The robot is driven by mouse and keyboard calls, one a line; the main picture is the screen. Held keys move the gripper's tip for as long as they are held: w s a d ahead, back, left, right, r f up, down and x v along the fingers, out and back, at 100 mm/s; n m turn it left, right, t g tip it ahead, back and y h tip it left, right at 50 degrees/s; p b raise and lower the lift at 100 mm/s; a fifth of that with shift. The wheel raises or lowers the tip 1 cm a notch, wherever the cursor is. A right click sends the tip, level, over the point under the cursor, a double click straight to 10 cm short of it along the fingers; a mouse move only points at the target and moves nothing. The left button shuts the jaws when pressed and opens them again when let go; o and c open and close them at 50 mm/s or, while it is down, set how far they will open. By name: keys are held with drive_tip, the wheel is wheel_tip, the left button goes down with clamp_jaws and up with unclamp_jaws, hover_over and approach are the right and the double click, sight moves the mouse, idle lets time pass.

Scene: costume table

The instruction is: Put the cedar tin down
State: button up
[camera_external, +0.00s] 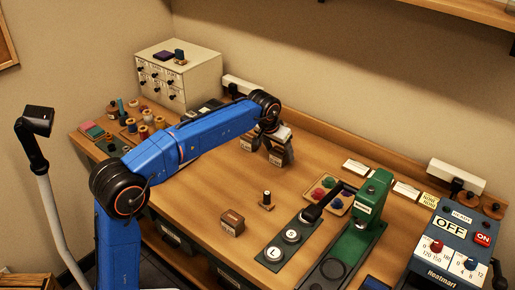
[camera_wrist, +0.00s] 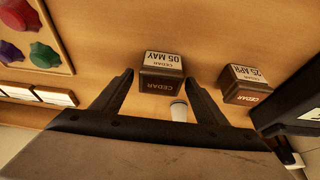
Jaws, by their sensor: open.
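A dark brown cedar tin labelled "CEDAR 05 MAY" (camera_wrist: 161,72) shows in the wrist view, upside down in the picture. My gripper (camera_wrist: 161,82) is open, with one black finger on each side of this tin and a visible gap to each. A second cedar tin, "CEDAR 25 APR" (camera_wrist: 243,84), stands to the right, outside the fingers. In the external view my gripper (camera_external: 277,142) is low at the back of the table, by a tin (camera_external: 278,157) beneath it and another tin (camera_external: 247,144) just left. The gripper partly hides them.
A brown tin (camera_external: 232,222) and a small dark-topped peg (camera_external: 267,200) stand mid-table. The green press (camera_external: 369,205), a tray of coloured knobs (camera_external: 333,195) and the heat control box (camera_external: 450,243) are at right. Spools and a drawer cabinet (camera_external: 178,75) are at left.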

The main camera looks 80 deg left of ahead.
drive_tip(key=v, duration=1.1)
drive_tip(key=shift+s+r, duration=0.15)
drive_tip(key=shift+r, duration=0.15)
drive_tip(key=shift+d, duration=0.15)
drive_tip(key=s+d+m+t+h, duration=0.1)
drive_tip(key=s+d+m+t, duration=0.15)
drive_tip(key=d, duration=1.35)
drive_tip(key=s+d+m+t+h, duration=0.1)
drive_tip(key=s+d+t, duration=0.15)
drive_tip(key=d, duration=1.25)
drive_tip(key=s+d+f+t+h, duration=0.25)
drive_tip(key=s+d+f, duration=0.5)
drive_tip(key=d, duration=0.45)
drive_tip(key=s+f+m+g+y, duration=0.1)
drive_tip(key=s+f+m+g, duration=0.4)
drive_tip(key=s+f, duration=1.5)
drive_tip(key=shift+d+f+g, duration=0.15)
drive_tip(key=shift+f+g, duration=0.3)
drive_tip(key=shift+f, duration=0.05)
